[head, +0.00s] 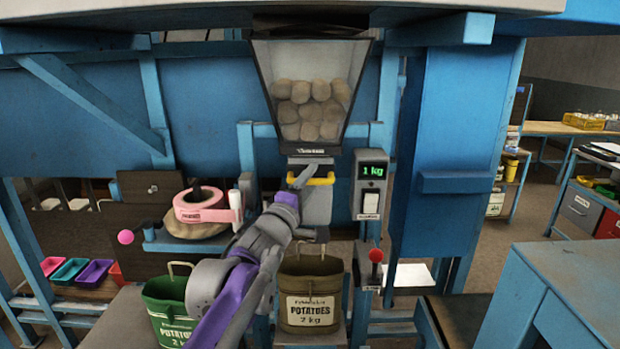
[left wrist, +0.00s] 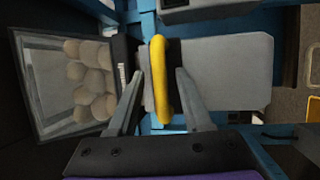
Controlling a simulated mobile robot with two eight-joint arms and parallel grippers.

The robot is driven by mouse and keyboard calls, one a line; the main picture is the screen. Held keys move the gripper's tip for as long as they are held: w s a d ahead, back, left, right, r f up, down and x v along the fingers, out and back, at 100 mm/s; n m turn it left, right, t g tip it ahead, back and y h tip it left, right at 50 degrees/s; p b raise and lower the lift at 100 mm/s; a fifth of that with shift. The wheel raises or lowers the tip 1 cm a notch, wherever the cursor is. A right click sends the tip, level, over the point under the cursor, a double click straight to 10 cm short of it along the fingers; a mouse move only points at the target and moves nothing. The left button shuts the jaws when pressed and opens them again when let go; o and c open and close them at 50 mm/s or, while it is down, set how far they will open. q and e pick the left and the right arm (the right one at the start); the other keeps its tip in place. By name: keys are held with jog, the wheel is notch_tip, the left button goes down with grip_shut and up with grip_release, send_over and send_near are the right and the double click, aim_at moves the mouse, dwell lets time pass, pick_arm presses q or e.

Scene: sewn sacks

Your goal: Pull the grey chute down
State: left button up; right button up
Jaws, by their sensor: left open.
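The grey chute (head: 318,207) hangs below the hopper, with a yellow bar handle (head: 322,181) across its upper part. My left gripper (head: 301,180) is at the handle. In the left wrist view, the yellow handle (left wrist: 160,70) lies between the two open fingers of my left gripper (left wrist: 160,78), one on each side, with a gap to each. The chute's grey plate (left wrist: 235,75) extends to the right there. My right gripper is not in view.
The hopper (head: 312,62) holds potatoes behind a clear front. Below stand an olive potato sack (head: 312,312) and a green one (head: 165,300). Pink tape (head: 200,207) lies left.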

pick_arm(q)
jog(key=shift+w, duration=0.1)
grip_shut()
jog(key=shift+r, duration=0.1)
dwell(1.3)
